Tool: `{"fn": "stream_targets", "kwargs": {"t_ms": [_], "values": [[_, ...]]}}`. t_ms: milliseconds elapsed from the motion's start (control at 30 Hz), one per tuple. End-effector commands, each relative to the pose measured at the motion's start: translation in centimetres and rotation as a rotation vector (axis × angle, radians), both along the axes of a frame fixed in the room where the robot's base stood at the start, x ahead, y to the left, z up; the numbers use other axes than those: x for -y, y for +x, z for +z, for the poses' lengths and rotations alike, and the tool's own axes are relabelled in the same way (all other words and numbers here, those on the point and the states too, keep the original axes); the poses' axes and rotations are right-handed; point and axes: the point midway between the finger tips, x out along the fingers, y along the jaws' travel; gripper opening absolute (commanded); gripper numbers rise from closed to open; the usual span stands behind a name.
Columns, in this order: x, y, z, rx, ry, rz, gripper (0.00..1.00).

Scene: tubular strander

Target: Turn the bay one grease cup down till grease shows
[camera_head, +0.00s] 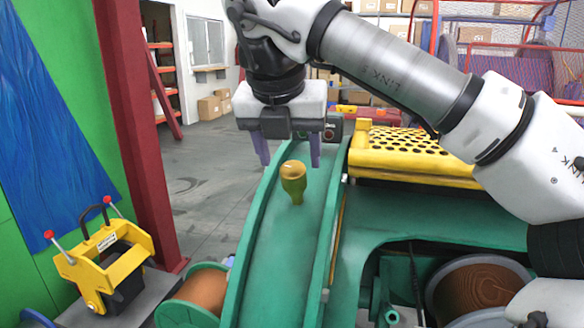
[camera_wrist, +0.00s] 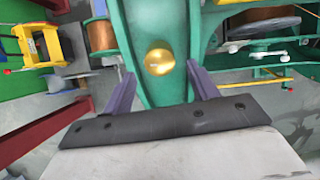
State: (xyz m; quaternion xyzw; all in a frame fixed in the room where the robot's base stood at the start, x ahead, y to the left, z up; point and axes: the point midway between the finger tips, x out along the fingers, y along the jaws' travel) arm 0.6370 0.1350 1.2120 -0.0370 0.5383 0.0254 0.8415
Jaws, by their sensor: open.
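The grease cup (camera_head: 293,180) is a small brass-yellow cup with a round cap and a narrower stem. It stands upright on the green curved machine rail (camera_head: 270,265). In the wrist view its round golden cap (camera_wrist: 159,62) shows from above, on the green surface. My gripper (camera_head: 290,165) points down, with its two purple fingers spread apart. In the wrist view the fingers of my gripper (camera_wrist: 163,82) stand to either side of the cap's near edge, apart from it. The gripper is open and empty. No grease is visible around the cup.
A yellow perforated guard (camera_head: 415,155) stands right of the rail. Copper spools (camera_head: 203,290) sit low at left and right (camera_head: 482,290). A yellow device with red-tipped levers (camera_head: 105,258) stands at left beside a dark red post (camera_head: 135,130). Open floor lies behind.

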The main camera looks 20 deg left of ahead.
Motion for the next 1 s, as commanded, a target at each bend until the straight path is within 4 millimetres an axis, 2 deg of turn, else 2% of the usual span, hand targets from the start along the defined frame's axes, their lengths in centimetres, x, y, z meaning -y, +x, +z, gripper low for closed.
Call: {"fn": "stream_targets", "kwargs": {"t_ms": [33,167,300,567,1000], "values": [[-0.1,-0.5,1.4,0.001,0.003,0.004,0.59],[0.0,-1.8,4.6,0.001,0.0,0.002,0.59],[0.1,-2.7,6.5,0.0,0.0,0.001,0.59],[0.1,-3.5,8.0,0.0,0.0,-0.001,0.59],[0.1,-3.7,8.0,0.0,0.0,0.0,0.59]]}}
